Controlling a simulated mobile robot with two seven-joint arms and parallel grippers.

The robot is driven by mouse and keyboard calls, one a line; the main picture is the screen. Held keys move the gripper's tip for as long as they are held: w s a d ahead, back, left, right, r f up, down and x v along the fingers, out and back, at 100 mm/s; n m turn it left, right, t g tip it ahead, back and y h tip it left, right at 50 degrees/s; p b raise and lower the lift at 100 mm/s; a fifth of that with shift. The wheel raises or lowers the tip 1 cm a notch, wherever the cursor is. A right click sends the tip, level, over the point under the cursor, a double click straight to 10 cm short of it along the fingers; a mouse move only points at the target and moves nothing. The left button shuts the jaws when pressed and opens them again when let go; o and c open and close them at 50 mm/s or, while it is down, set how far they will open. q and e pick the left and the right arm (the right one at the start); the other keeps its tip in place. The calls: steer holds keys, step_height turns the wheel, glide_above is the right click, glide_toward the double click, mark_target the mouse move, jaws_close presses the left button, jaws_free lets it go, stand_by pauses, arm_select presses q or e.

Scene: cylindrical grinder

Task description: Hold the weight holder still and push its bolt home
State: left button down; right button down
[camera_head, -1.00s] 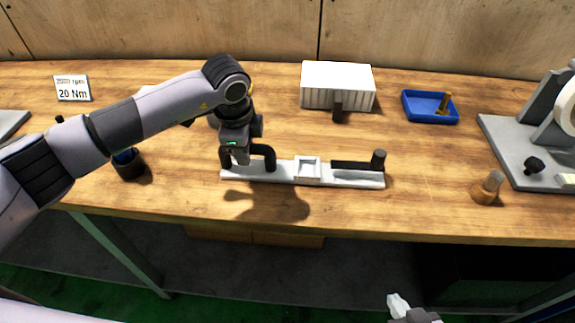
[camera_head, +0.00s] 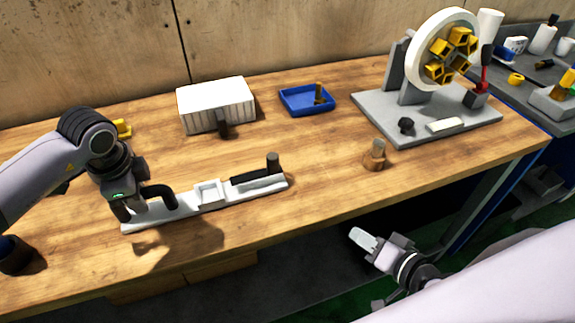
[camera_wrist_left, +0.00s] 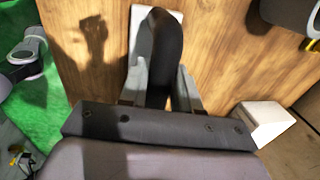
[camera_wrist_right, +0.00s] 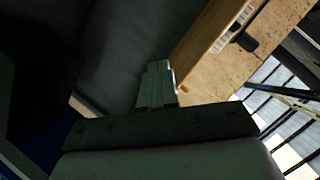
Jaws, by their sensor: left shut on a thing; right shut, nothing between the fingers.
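The weight holder (camera_head: 187,207) is a long pale bar lying on the table at left, with a black arched handle (camera_head: 162,194) at its left end and a raised square frame near its middle. Its black bolt (camera_head: 252,178) lies along the right part, with an upright knob at the right end. My left gripper (camera_head: 128,206) is shut on the handle; the left wrist view shows the handle (camera_wrist_left: 165,45) between the fingers. My right gripper (camera_head: 362,239) is shut and empty, in front of the table edge and away from the holder. In the right wrist view its fingers (camera_wrist_right: 158,78) meet.
A white ribbed box (camera_head: 215,105) and a blue tray (camera_head: 293,108) stand behind the holder. A wooden-based peg (camera_head: 375,158) stands near the front edge. A grinder wheel stand (camera_head: 430,115) fills the right end. The table between holder and peg is clear.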

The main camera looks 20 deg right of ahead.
steer(key=r+m, duration=0.1)
steer(key=w+d+r+m, duration=0.1)
steer(key=d+r+m+t, duration=0.1)
steer(key=r, duration=0.1)
steer(key=shift+w+d, duration=0.1)
steer(key=shift+w, duration=0.2)
arm_select(q)
steer(key=shift+r, duration=0.1)
arm_select(e)
steer(key=shift+w+a+r+m+t+y, duration=0.3)
steer(key=shift+w+a+r+y, duration=0.15)
steer(key=shift+w+r+y, duration=0.45)
steer(key=shift+w+a+r+m+t+y, duration=0.35)
steer(key=shift+w+r+y, duration=0.3)
steer(key=shift+r+y, duration=0.35)
steer(key=shift+w+a+r+m+t+y, duration=0.2)
steer(key=shift+w+a+r+y, duration=0.3)
steer(key=shift+w+r+y, duration=0.4)
steer(key=shift+s+f, duration=0.1)
steer(key=x, duration=0.9)
steer(key=shift+a, duration=0.15)
steer(key=a, duration=0.1)
steer(key=w+a, duration=0.1)
steer(key=a, duration=0.1)
steer(key=shift+w, duration=0.25)
steer(key=shift+w+a, duration=0.15)
steer(key=shift+a, duration=0.45)
